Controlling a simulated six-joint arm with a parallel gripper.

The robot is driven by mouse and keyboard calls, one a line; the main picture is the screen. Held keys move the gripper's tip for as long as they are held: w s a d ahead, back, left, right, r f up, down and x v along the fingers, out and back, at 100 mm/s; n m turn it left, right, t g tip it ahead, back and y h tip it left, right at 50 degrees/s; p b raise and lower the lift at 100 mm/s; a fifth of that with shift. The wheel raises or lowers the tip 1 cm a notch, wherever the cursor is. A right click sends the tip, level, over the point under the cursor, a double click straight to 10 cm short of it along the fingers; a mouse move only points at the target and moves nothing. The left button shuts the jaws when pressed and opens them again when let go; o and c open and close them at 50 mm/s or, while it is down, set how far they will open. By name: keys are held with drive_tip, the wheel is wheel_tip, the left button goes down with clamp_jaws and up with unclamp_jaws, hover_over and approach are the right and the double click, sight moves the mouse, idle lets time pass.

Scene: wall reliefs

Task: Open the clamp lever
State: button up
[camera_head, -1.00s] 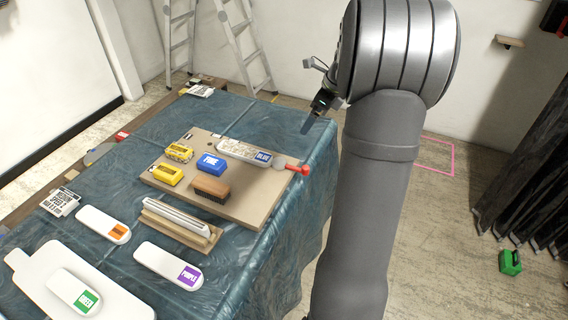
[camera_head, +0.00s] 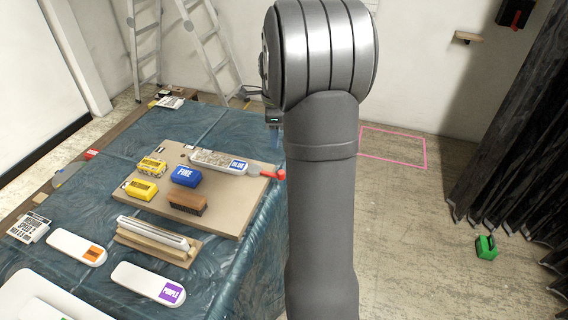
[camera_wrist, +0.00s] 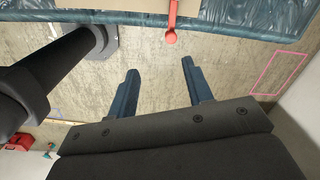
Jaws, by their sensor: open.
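The red clamp lever (camera_head: 280,174) sticks out at the right edge of the tan board, beside the blue-labelled white piece. In the wrist view the red lever (camera_wrist: 171,26) hangs at the top centre, with its rounded end toward me. My gripper (camera_wrist: 160,72) is open and empty, its two dark blue fingers spread apart. The lever lies ahead of the fingers, roughly in line with the gap, and nothing touches it. In the head view my arm hides most of the gripper.
The tan board (camera_head: 235,208) on the blue-covered table (camera_head: 90,195) holds a blue block (camera_head: 186,177), yellow blocks (camera_head: 140,189) and a brown brush (camera_head: 188,203). A ladder (camera_head: 205,45) stands behind. Bare floor lies right of the table, with a pink outline (camera_head: 395,131) and a green object (camera_head: 486,247).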

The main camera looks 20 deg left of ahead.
drive_tip(key=s+a+f+n+t+h, duration=0.2)
drive_tip(key=a+n+h, duration=0.1)
drive_tip(key=n, duration=0.2)
approach(266, 171)
drive_tip(key=shift+t, duration=0.4)
drive_tip(key=d+f, duration=0.2)
drive_tip(key=w+d+f, duration=0.1)
drive_tip(key=d+f, duration=0.1)
drive_tip(key=d, duration=0.1)
drive_tip(key=d+f, duration=0.2)
drive_tip(key=f, duration=0.1)
drive_tip(key=shift+w+d, duration=0.2)
clamp_jaws()
